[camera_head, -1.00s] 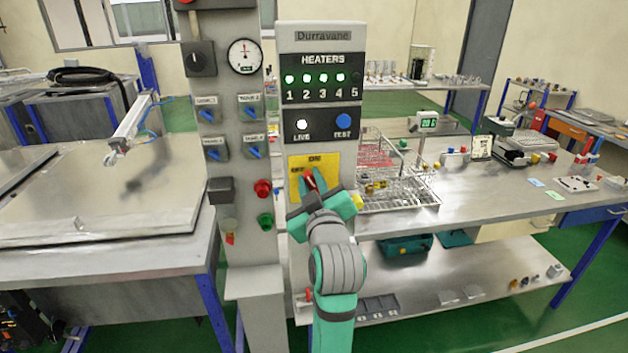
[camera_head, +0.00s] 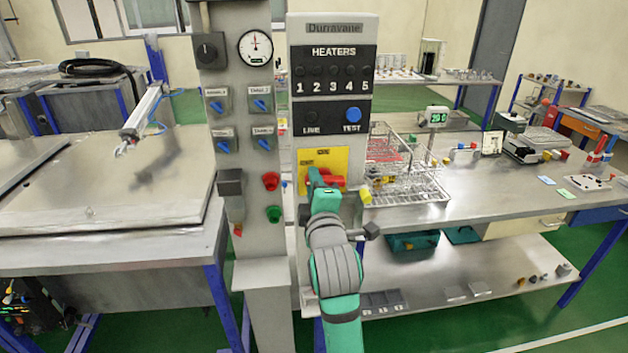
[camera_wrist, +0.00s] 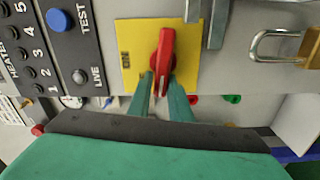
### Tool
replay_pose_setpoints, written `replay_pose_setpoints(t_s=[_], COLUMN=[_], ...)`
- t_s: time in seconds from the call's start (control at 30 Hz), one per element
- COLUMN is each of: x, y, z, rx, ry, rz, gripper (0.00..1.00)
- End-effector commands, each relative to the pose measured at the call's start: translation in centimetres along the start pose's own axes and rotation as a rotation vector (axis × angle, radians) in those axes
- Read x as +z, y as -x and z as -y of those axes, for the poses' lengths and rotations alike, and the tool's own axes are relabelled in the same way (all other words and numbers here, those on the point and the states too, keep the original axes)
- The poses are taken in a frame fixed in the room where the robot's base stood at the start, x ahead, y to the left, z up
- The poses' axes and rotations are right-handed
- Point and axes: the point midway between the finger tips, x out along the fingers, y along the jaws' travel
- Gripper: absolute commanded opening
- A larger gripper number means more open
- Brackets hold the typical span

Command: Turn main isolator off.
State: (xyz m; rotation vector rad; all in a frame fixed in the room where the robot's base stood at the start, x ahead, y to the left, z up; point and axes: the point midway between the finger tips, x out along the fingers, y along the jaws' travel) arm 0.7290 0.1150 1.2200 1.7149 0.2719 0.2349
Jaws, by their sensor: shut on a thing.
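The main isolator is a red rotary handle (camera_head: 333,181) on a yellow plate (camera_head: 338,157) low on the Durravane panel. The handle lies about level across the plate, at right angles to the upright direction of the panel. My gripper (camera_head: 314,177) reaches it from the front, at its left end. In the wrist view, the two green fingers (camera_wrist: 162,82) are shut on the lower end of the red handle (camera_wrist: 166,45), one on each side. The LIVE lamp (camera_head: 311,117) and heater lamps (camera_head: 333,71) are dark.
A padlock (camera_wrist: 275,47) and a grey metal bar (camera_wrist: 216,22) are beside the plate in the wrist view. A grey post (camera_head: 250,170) with switches, a gauge and red and green buttons stands left. A bench (camera_head: 480,195) with wire racks is right.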

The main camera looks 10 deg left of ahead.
Motion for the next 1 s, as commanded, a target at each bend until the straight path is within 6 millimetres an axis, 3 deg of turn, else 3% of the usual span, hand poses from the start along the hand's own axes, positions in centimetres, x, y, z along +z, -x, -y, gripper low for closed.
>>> replay_pose_setpoints(t_s=[0.03, 0.33, 0.9, 0.93, 1.0], x=[0.78, 0.83, 0.95, 0.96, 0.94], y=[-0.06, -0.04, -0.04, -0.04, -0.04], z=[0.63, 0.90, 0.85, 0.84, 0.82], rx=[-0.014, -0.014, -0.012, -0.012, -0.011], ry=[0.024, 0.144, 0.174, 0.174, 0.174], rz=[0.015, 0.014, 0.017, 0.017, 0.017], gripper=[0.00, 0.00, 0.00, 0.20, 0.34])
